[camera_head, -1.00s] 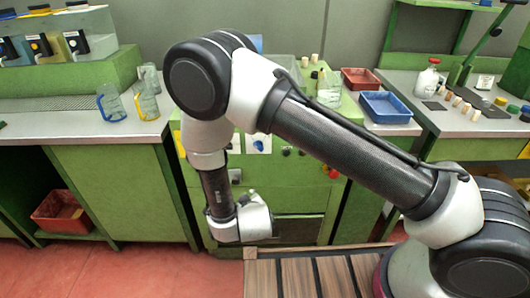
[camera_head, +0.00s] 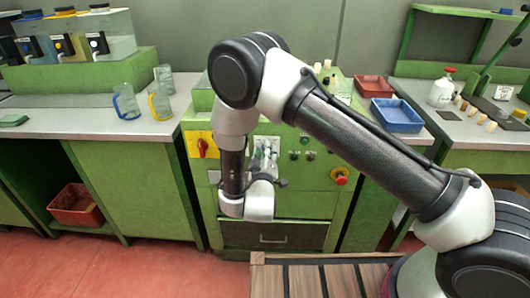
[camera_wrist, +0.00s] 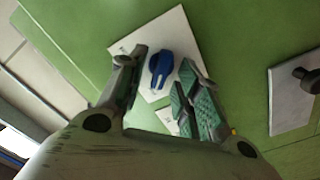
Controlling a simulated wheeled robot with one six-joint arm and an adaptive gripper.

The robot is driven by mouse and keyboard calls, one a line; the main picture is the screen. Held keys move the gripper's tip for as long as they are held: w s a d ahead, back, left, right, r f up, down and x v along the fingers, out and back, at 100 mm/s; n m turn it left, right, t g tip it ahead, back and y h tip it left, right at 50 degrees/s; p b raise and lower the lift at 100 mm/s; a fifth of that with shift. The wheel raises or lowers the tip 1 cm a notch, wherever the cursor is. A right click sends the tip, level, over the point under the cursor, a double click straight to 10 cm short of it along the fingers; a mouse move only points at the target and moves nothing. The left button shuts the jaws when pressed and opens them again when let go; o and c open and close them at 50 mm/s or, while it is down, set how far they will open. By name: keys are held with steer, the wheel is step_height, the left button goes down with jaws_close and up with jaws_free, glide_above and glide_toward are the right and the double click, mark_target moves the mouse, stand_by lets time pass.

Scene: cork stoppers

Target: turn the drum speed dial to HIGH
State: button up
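The wrist view shows a blue dial (camera_wrist: 160,69) on a white square plate (camera_wrist: 180,30) fixed to a green panel. The dial is a long, narrow knob, slightly tilted in the picture. Marks on the plate are too small to read. My gripper (camera_wrist: 158,66) is open, with one finger on each side of the dial; I see gaps on both sides and cannot judge the depth left. In the head view my gripper (camera_head: 266,158) is in front of the green machine's (camera_head: 310,205) panel, and the dial there is hidden or too small to tell.
A dark knob on a grey plate (camera_wrist: 290,108) is to the right in the wrist view. The head view shows a red switch (camera_head: 202,147) on yellow, a red button (camera_head: 340,176), a drawer (camera_head: 274,236) below, and jugs (camera_head: 126,101) on the left counter.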

steer(key=shift+w, duration=0.2)
steer(key=c, duration=0.7)
steer(key=shift+m, duration=0.3)
steer(key=shift+d+m, duration=0.15)
steer(key=shift+m, duration=2.7)
steer(key=shift+d+m, duration=0.15)
steer(key=shift+m, duration=2.75)
steer(key=shift+d+m, duration=0.15)
steer(key=shift+m, duration=2.7)
